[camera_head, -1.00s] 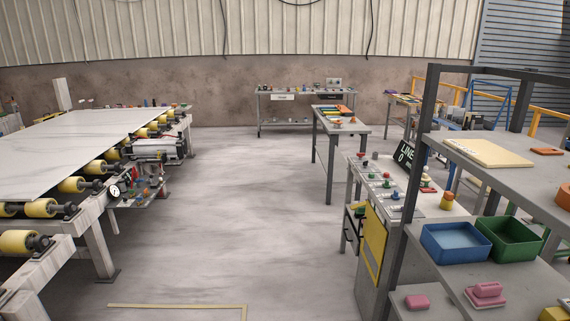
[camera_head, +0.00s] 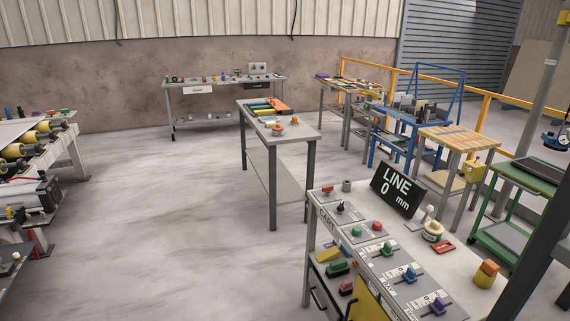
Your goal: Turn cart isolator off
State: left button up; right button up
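The grey control console (camera_head: 335,240) stands at the lower right. Lettering that looks like CART runs along its left edge, near its far end. At that far end are a red-handled switch (camera_head: 327,190) and, just nearer, a dark knob (camera_head: 341,207). I cannot tell which of them is the cart isolator, nor read its position. Nearer panels carry red and green buttons and green, blue (camera_head: 409,274) and purple (camera_head: 438,305) levers. A black display (camera_head: 397,192) behind them reads LINE 0 mm. Neither of my grippers is in view.
A narrow grey table (camera_head: 284,140) stands beyond the console, and a long bench (camera_head: 222,84) is at the back wall. A roller conveyor (camera_head: 35,150) is at the left. Open floor (camera_head: 180,240) lies between conveyor and console. A green cart (camera_head: 515,215) is at the right.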

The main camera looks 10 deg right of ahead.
aim_at(328, 190)
jog(key=i+z, duration=0.3)
jog(key=i, duration=0.2)
jog(key=i+j+z, duration=0.1)
jog(key=i+z, duration=0.15)
jog(key=i, duration=0.25)
